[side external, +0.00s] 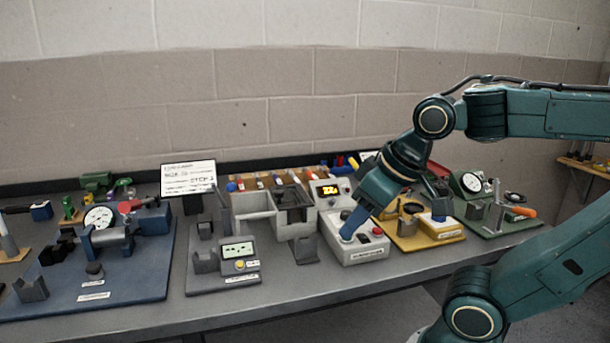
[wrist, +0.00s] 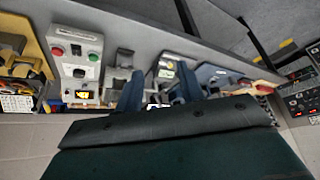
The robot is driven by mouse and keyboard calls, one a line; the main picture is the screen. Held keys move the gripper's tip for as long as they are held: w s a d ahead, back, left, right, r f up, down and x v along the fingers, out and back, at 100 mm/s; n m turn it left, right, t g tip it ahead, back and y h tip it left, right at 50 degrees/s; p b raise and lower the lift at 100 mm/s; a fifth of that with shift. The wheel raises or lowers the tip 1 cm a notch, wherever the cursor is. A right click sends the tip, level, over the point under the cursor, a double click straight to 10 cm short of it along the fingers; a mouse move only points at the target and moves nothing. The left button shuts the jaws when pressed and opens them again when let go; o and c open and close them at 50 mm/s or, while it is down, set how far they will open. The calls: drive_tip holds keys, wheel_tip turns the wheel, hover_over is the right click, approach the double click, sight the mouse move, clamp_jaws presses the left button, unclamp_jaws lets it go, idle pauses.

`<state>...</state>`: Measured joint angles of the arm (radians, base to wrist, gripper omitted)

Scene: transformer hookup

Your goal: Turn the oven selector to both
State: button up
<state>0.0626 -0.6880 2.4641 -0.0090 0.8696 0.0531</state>
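The oven selector seems to be the small dark knob (wrist: 79,73) on a pale control box (side external: 362,251), also in the wrist view (wrist: 77,45). In the wrist view, the box has a red button (wrist: 57,51) and a green button (wrist: 93,57) beside the knob. The knob's setting is too small to read. My gripper (side external: 349,236) points down in front of the box in the side view, and its blue finger hides part of the box top. In the wrist view, my gripper's two fingers (wrist: 161,88) are apart with nothing held between them, right of the box.
A unit with a lit orange display (side external: 329,190) stands behind the box. A yellow-based fixture (side external: 430,238) is on its right. The bench front (side external: 290,303) is clear.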

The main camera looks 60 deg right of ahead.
drive_tip(key=w+d+r+m+h, duration=0.1)
drive_tip(key=w+d+m, duration=0.4)
drive_tip(key=w+d, duration=0.15)
drive_tip(key=m+h, duration=0.3)
drive_tip(key=m, duration=0.8)
approach(333, 201)
wheel_tip(333, 201, up, 5)
drive_tip(key=s, duration=0.2)
drive_tip(key=shift+w+d+r, duration=0.1)
drive_tip(key=shift+d+r, duration=0.05)
drive_tip(key=shift+g+y, duration=0.3)
drive_tip(key=shift+x, duration=6.85)
drive_tip(key=shift+n, duration=0.3)
clamp_jaws()
